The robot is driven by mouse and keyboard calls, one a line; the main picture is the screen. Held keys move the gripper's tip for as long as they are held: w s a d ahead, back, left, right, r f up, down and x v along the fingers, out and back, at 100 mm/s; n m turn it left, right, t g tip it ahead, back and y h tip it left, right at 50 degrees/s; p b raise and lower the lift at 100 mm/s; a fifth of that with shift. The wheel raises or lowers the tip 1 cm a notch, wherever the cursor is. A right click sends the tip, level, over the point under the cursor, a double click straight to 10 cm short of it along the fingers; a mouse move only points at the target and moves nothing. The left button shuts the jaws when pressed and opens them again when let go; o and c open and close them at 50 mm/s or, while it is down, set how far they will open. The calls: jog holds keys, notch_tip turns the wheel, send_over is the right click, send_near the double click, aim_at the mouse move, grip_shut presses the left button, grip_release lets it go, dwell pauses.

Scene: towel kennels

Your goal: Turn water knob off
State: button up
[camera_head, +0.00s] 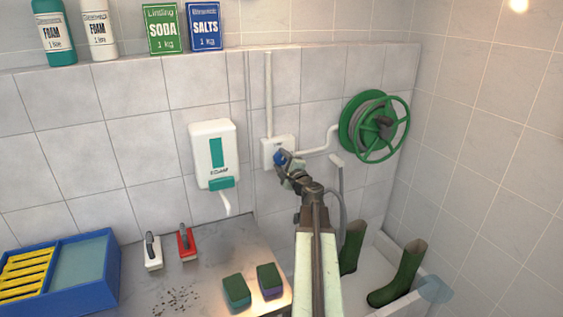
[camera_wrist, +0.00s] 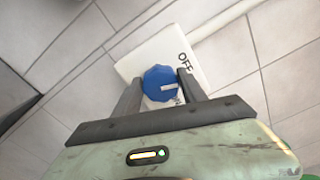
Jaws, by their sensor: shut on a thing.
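The water knob (camera_wrist: 160,82) is a round blue knob with a white pointer mark, on a white wall box (camera_wrist: 143,57). In the wrist view the word OFF is printed on the box at the knob's upper right, and other lettering below the knob is partly hidden. The pointer mark points right, a little below OFF. My gripper (camera_wrist: 163,88) has its two dark fingers on either side of the knob and is shut on it. In the head view the knob (camera_head: 280,157) shows at the gripper's tip (camera_head: 284,162), in front of the box (camera_head: 268,150).
A green hose reel (camera_head: 375,126) hangs to the right of the box. A white dispenser (camera_head: 212,150) is on the wall to its left. Green boots (camera_head: 400,275) stand in the basin at lower right. Sponges (camera_head: 237,291), brushes (camera_head: 187,243) and a blue bin (camera_head: 105,270) are on the counter.

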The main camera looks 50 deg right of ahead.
jog(key=shift+w+n, duration=0.1)
jog(key=shift+n, duration=1.8)
jog(key=o, duration=1.3)
jog(key=shift+f, duration=0.1)
jog(key=shift+o, duration=0.2)
jog(key=v, duration=0.8)
